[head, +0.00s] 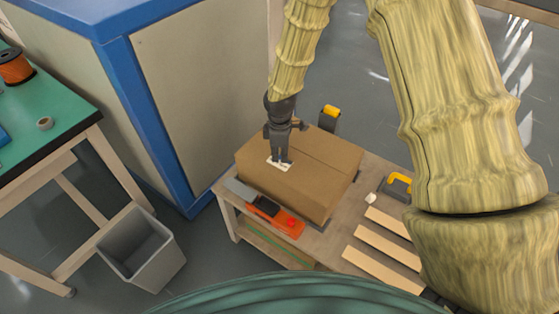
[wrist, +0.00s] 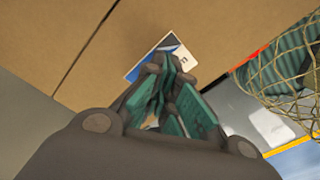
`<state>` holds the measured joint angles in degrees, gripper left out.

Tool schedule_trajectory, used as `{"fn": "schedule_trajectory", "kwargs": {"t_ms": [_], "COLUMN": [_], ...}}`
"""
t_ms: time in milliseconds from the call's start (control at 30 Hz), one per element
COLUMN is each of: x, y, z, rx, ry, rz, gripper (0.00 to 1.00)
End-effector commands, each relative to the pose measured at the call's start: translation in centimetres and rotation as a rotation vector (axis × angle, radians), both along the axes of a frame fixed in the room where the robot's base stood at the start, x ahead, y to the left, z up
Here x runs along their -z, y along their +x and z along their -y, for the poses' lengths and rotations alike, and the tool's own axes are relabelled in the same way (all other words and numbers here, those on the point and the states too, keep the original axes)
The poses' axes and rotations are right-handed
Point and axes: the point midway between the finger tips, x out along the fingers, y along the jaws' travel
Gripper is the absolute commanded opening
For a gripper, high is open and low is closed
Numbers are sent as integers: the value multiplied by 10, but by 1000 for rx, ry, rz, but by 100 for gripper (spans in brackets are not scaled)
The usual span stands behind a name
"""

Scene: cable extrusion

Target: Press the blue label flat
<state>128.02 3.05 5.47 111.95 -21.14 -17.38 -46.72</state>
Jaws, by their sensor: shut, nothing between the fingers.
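A small label (wrist: 170,42), white with a blue part, lies on the top of a brown cardboard box. In the head view the label (head: 271,163) shows as a pale patch. The box (head: 312,175) stands on a low wooden table, and its top (wrist: 100,70) fills much of the wrist view. My gripper (head: 281,160) is shut and points down at the label. In the wrist view my gripper (wrist: 168,65) has its fingertips over the label's near edge and hides part of it. I cannot tell whether the fingertips touch the label.
An orange and black tool (head: 280,215) lies along the front of the box. Wooden slats (head: 380,245) and a yellow-handled item (head: 399,181) lie to the right on the table (head: 340,235). A grey bin (head: 141,248) stands on the floor at left. A blue-framed cabinet (head: 190,90) stands behind.

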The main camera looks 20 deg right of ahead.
Motion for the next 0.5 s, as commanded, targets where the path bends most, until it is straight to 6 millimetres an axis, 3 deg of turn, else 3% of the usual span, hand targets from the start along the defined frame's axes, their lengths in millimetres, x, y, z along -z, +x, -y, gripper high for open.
{"fn": "schedule_trajectory", "kwargs": {"t_ms": [500], "x": [-52], "y": [0], "z": [0], "rx": [0], "ry": [0], "rz": [0], "gripper": [0]}}
